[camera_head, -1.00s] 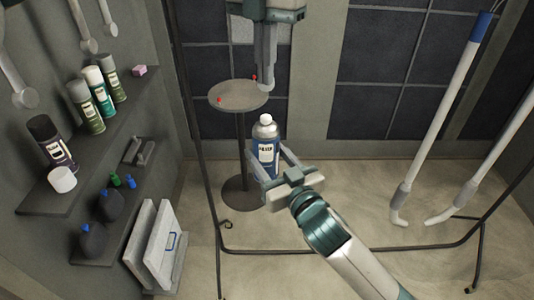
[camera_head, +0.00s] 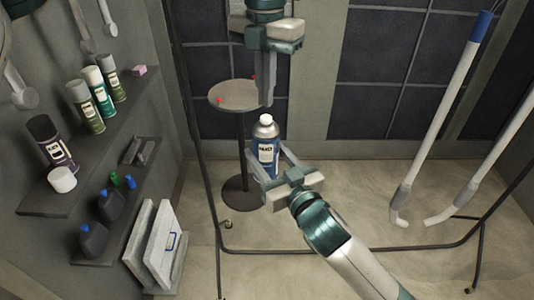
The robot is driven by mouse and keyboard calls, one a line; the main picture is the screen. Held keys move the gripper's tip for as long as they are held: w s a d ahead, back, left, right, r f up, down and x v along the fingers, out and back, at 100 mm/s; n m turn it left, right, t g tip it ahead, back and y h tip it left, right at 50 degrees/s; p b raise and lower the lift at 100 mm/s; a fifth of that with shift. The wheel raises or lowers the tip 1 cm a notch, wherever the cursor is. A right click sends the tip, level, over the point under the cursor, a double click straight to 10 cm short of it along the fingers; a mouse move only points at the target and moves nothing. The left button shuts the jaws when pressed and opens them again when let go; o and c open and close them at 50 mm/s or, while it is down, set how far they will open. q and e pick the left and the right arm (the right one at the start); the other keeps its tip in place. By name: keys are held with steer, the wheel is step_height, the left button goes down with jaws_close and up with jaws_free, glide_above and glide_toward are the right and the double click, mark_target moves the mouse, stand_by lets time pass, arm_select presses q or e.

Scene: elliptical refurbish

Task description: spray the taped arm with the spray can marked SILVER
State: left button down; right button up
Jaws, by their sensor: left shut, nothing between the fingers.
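The spray can (camera_head: 265,138) has a blue and silver body, a pale top and a white label. The lettering on it is too small to read surely. My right gripper (camera_head: 268,164) comes from the lower right with its fingers around the can and holds it upright. My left gripper (camera_head: 267,103) hangs from the top with its fingers together and pointing down, empty, just above the can's top in the picture. The taped arm (camera_head: 446,110) hangs at the right, pale, with blue tape (camera_head: 482,25) at its upper end and a grey collar near its bent lower end.
A second pale arm (camera_head: 492,160) hangs to its right. A dark rack frame (camera_head: 350,249) runs across the floor. A round table (camera_head: 225,97) with small red items stands behind the can. Shelves (camera_head: 110,130) at the left hold several other cans and bottles.

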mark_target(266, 117)
arm_select(q)
steer(key=shift+f, duration=0.9)
steer(key=shift+f, duration=0.95)
stand_by(1.6)
steer(key=shift+r, duration=2.55)
step_height(266, 117, up, 12)
steer(key=shift+f, duration=0.1)
